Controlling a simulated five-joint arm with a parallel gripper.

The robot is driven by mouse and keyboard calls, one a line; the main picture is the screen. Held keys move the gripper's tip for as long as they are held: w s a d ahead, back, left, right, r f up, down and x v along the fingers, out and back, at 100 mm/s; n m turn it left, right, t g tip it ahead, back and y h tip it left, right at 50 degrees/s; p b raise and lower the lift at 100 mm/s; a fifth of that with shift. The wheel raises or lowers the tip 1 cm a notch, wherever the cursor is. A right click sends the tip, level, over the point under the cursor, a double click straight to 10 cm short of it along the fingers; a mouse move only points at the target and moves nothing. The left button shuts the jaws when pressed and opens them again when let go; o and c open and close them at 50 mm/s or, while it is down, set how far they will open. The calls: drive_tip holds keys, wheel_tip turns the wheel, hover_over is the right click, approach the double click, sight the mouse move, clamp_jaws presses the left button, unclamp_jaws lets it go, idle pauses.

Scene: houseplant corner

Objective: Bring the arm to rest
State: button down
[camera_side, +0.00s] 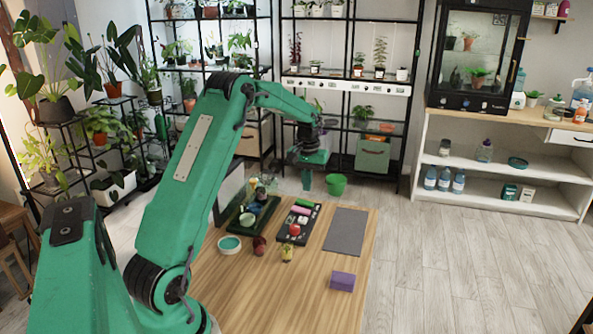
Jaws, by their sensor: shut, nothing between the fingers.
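My arm is green and reaches from the lower left over the wooden table (290,300). My gripper (307,162) hangs at the end of the raised arm, above the far side of the table. It is small in this view, is shut and holds nothing. It is apart from the objects on the table.
A dark tray (272,205) and a black tray with small items (285,234) lie on the table. A grey mat (346,231), a purple box (342,281) and a teal-rimmed bowl (229,244) are nearby. A green bucket (336,184) shows beyond. Plant shelves stand behind.

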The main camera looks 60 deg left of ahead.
drive_tip(key=s+d+r+m+t, duration=0.15)
drive_tip(key=s+d+r, duration=0.25)
drive_tip(key=d+r, duration=0.4)
drive_tip(key=s+d+r+m+t, duration=0.1)
drive_tip(key=s+d+r+m, duration=0.25)
drive_tip(key=d+r, duration=0.5)
drive_tip(key=s+d+f+m+t, duration=0.2)
drive_tip(key=s+d+m+t, duration=0.1)
drive_tip(key=s+d, duration=1)
drive_tip(key=shift+s+m, duration=0.5)
drive_tip(key=shift+s, duration=0.75)
